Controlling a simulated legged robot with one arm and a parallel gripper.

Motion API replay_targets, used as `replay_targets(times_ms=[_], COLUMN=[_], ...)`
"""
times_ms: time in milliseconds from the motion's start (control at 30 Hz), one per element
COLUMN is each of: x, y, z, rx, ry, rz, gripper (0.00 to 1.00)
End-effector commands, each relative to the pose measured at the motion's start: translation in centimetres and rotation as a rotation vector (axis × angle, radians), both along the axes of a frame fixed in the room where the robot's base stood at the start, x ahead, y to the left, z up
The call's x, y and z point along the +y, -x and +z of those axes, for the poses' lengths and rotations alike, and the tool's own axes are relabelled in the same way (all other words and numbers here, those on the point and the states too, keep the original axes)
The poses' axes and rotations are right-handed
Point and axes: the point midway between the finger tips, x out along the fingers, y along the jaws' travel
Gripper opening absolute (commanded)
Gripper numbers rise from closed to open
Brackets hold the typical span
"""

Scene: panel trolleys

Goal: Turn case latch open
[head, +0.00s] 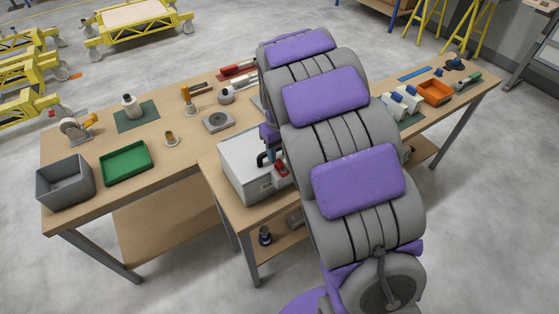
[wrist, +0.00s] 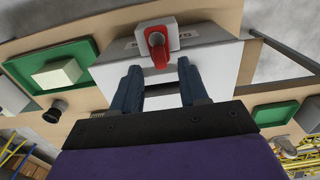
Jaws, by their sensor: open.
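The case is a light grey box (head: 238,158) on the wooden workbench in the head view, partly hidden behind my arm. Its red latch (head: 281,169) shows on the side close to my arm. In the wrist view the case (wrist: 205,65) fills the middle, and the red latch (wrist: 159,52) sits on a pale block at the top centre. My gripper (wrist: 158,68) is open, with its two dark blue fingers apart and the latch between and just beyond the tips. No contact shows. In the head view my gripper (head: 266,150) is mostly hidden by the arm.
A grey bin (head: 65,182), a green tray (head: 125,162) and several tools stand on the bench's left half. An orange bin (head: 436,92) stands on the right. A dark round item (head: 265,236) is on the lower shelf. Yellow trolleys stand behind.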

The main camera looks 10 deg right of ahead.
Motion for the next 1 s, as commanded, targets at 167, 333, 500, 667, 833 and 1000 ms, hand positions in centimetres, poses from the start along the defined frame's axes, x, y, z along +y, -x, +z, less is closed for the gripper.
replay_targets(times_ms=[167,333,500,667,833,1000], x=[0.0,0.0,0.0,0.0,0.0,0.0], y=[0.0,0.0,0.0,0.0,0.0,0.0], z=[-2.6,-3.6,-3.7,-3.7,-3.7,-3.7], rx=[0.000,-0.001,-0.001,-0.001,-0.001,-0.001], ry=[-0.001,-0.001,0.000,0.000,0.000,0.000], rz=[0.001,0.001,0.001,0.001,0.000,0.000], gripper=[0.44,0.44,0.44,0.41,0.24,0.08])
